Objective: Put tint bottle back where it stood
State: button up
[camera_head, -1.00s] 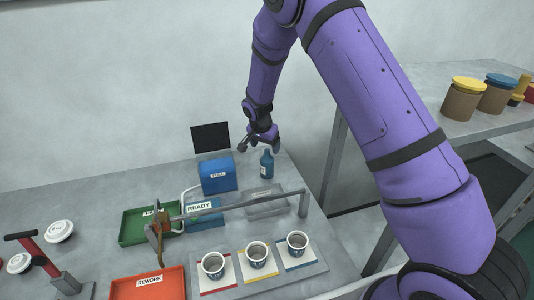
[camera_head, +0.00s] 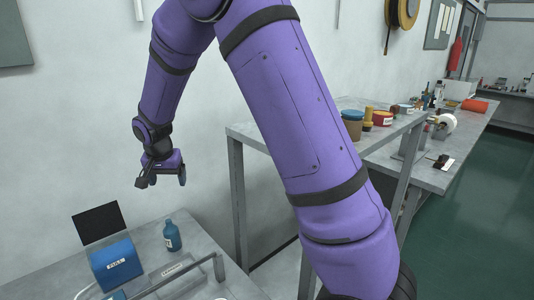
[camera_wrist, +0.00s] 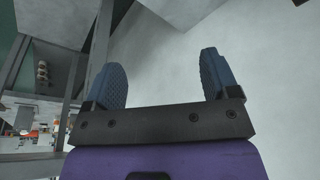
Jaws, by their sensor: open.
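The tint bottle (camera_head: 172,236) is a small blue bottle with a dark cap and a pale label. In the head view it stands upright on the grey table, right of the blue box marked FULL. My gripper (camera_head: 161,182) is open and empty in the air above the table, well clear of the bottle. In the wrist view the two blue padded fingers (camera_wrist: 162,85) are spread apart with nothing between them. The bottle does not show in the wrist view.
The blue FULL box (camera_head: 118,265) and a dark panel (camera_head: 99,222) stand left of the bottle. A grey rail (camera_head: 185,277) runs in front. A shelf table (camera_head: 345,103) with several jars stands to the right. Bare table (camera_head: 195,238) lies right of the bottle.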

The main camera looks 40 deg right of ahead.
jog(key=s+d+r+n+t+y, duration=0.1)
jog(key=s+d+r+n, duration=0.3)
jog(key=s+r, duration=1.25)
jog(key=s+d+r+n, duration=0.1)
jog(key=s+n, duration=0.1)
jog(key=s, duration=0.8)
jog(key=s+d+r+n+t, duration=0.1)
jog(key=s, duration=0.9)
jog(key=shift+s+r+n+t, duration=0.3)
jog(key=shift+s+r+n, duration=0.05)
jog(key=shift+n, duration=0.05)
